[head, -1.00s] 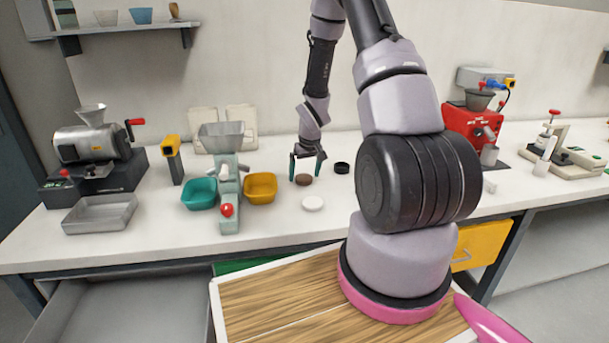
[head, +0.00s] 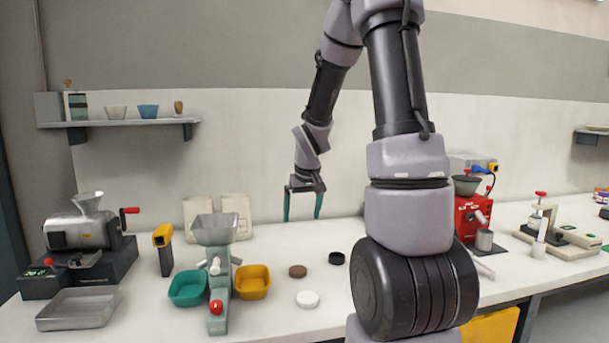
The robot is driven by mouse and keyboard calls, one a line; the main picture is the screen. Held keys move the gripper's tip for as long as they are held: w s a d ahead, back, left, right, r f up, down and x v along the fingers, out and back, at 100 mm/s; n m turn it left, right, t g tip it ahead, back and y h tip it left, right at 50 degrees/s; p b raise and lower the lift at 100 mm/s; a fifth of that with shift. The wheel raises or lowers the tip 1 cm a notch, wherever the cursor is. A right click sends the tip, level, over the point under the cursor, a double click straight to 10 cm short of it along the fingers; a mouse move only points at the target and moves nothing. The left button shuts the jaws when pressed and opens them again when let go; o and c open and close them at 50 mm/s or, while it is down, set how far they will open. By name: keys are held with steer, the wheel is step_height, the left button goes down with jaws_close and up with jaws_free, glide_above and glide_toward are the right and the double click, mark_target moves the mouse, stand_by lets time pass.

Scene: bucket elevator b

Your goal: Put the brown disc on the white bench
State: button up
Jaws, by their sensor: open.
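The brown disc (head: 298,271) lies flat on the white bench (head: 265,317), between a white disc (head: 307,299) in front of it and a black ring-like disc (head: 337,258) behind it to the right. My gripper (head: 302,218) is open and empty, its two green fingers pointing down. It hangs above and apart from the brown disc.
A yellow bowl (head: 252,281), a teal bowl (head: 187,288) and a small mill (head: 217,270) stand left of the discs. A metal grinder (head: 85,232) and tray (head: 78,309) are at far left. A red machine (head: 470,218) stands right, behind my arm. Bench around the discs is clear.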

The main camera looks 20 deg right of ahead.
steer(key=s+a+r+m+t+y, duration=0.1)
steer(key=s+a+r, duration=0.3)
steer(key=s+r, duration=0.6)
steer(key=s+a+r+m+t+y, duration=0.1)
steer(key=s+a+r, duration=0.3)
steer(key=s+r, duration=0.6)
steer(key=shift+s+r+m+t, duration=0.2)
steer(key=shift+s+m+t, duration=0.4)
steer(key=shift+s+t, duration=0.1)
steer(key=shift+w, duration=0.1)
